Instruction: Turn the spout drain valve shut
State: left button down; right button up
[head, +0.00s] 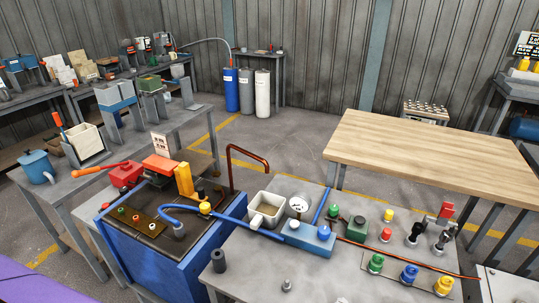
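I cannot tell for sure which part is the spout drain valve. A red handle (445,211) stands on a dark fitting at the right of the grey table. A beige container with a spout-like handle (267,208) sits at the grey table's back left, beside a round gauge (299,205). Neither of my grippers is in view.
Blue, red and yellow valve knobs (409,274) and several small fittings crowd the grey table (320,275). A bare wood-topped table (430,150) stands behind. Gas cylinders (247,91) stand at the back. A blue jug (37,167) is at left. Open floor lies between the tables.

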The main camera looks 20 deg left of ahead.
aim_at(204, 208)
jog(key=u, duration=1.75)
jog(key=z, duration=0.45)
jog(key=i+j+z, duration=0.1)
jog(key=j+z, duration=0.15)
jog(key=j, duration=0.55)
jog(key=j+z, duration=0.2)
jog(key=j, duration=0.55)
jog(key=i, duration=0.05)
